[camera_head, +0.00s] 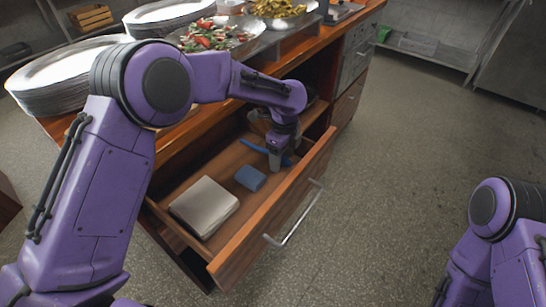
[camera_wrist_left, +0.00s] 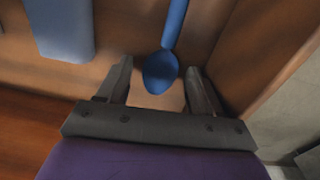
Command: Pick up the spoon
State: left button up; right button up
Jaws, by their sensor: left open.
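The blue spoon lies in the open wooden drawer (camera_head: 182,190). In the left wrist view its bowl (camera_wrist_left: 160,72) sits between my left gripper's two fingers, with the handle running away to the top. In the head view a blue handle (camera_head: 252,146) shows beside the gripper, and the rest is hidden by it. My left gripper (camera_head: 274,164) reaches down into the drawer. Its fingers (camera_wrist_left: 158,86) are apart on either side of the spoon bowl, not closed on it. My right arm shows at the lower right of the head view, but its gripper is out of frame.
A blue block-like item (camera_head: 250,178) and a beige folded cloth-like item (camera_head: 204,206) lie in the drawer. The drawer front (camera_head: 275,213) with its metal handle (camera_head: 294,216) stands close beside my gripper. Plates (camera_head: 62,80) and food trays fill the counter above.

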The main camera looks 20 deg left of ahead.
pick_arm(q)
jog(key=c, duration=1)
jog(key=shift+r, duration=0.1)
